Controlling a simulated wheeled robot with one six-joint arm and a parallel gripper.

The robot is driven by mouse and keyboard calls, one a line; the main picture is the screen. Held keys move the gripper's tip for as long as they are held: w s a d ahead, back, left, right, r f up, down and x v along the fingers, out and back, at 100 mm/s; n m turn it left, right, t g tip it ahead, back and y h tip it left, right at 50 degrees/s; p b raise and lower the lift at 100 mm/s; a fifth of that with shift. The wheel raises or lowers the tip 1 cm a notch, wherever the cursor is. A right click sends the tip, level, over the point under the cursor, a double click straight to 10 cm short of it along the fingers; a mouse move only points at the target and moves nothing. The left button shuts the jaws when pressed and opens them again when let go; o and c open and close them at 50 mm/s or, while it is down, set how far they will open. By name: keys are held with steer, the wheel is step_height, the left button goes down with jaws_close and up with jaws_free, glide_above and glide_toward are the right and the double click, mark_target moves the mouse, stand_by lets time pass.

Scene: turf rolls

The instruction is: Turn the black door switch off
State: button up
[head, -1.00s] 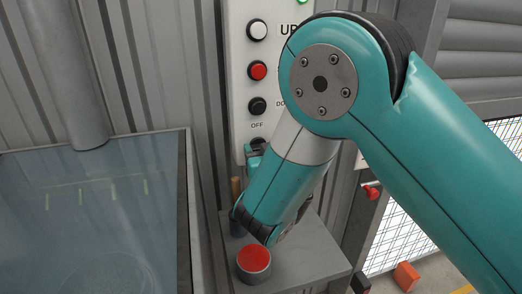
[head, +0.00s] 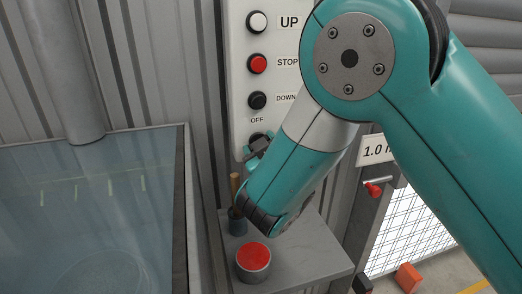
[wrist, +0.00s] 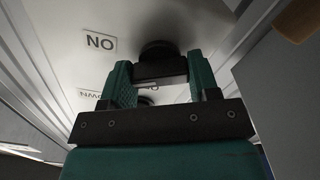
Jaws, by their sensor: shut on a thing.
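The black door switch (wrist: 158,48) is a round black knob on a pale panel, at the top middle of the wrist view. A dark bar of it lies between the two teal fingers of my gripper (wrist: 160,82), which is shut on it. An upside-down ON label (wrist: 100,41) is beside the knob, and an OFF label is mostly hidden behind my gripper. In the head view, the switch (head: 257,138) is largely covered by my gripper (head: 259,150), below the printed OFF. I cannot tell which label the knob points to.
Above the switch are a white UP button (head: 258,21), a red STOP button (head: 258,63) and a black DOWN button (head: 257,100). A grey ledge (head: 310,255) below carries a red-topped tin (head: 253,262) and a dark cup (head: 237,222) with a wooden handle.

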steer(key=n, duration=0.6)
steer(key=shift+n, duration=0.3)
steer(key=n, duration=0.5)
steer(key=shift+n+p, duration=0.3)
steer(key=shift+p, duration=0.1)
steer(key=o, duration=0.9)
steer(key=shift+a, duration=0.1)
